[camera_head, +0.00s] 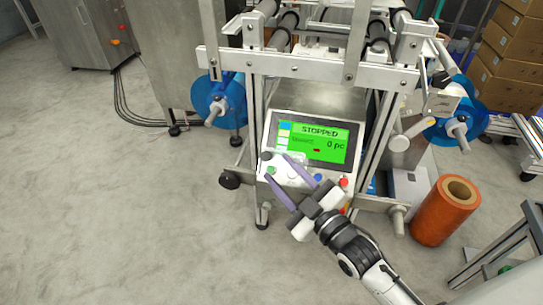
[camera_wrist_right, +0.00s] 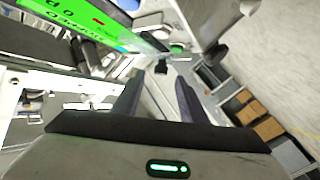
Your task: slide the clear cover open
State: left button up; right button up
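The machine's control box has a green screen (camera_head: 316,138) reading STOPPED and 0 pc, above a pale button panel (camera_head: 325,187). A faint, pale see-through piece at the panel's upper left, by the fingertips, looks like the clear cover; its edges are hard to make out. My right gripper (camera_head: 278,168) is over the panel's left part, its two purple-grey fingers apart with nothing seen between them. In the right wrist view the fingers (camera_wrist_right: 158,80) are also apart, pointing toward a black button (camera_wrist_right: 160,67) and a green button (camera_wrist_right: 177,48). I cannot tell whether they touch the cover. My left gripper is not in view.
Metal machine frame bars (camera_head: 300,60) stand above and around the screen. Blue film reels (camera_head: 219,97) are at both sides. An orange roll (camera_head: 445,210) stands on the floor at right, near cardboard boxes (camera_head: 507,62). The floor at left is clear.

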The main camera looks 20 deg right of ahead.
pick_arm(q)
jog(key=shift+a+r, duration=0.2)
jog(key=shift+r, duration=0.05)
pick_arm(e)
jog(key=shift+v, duration=1.55)
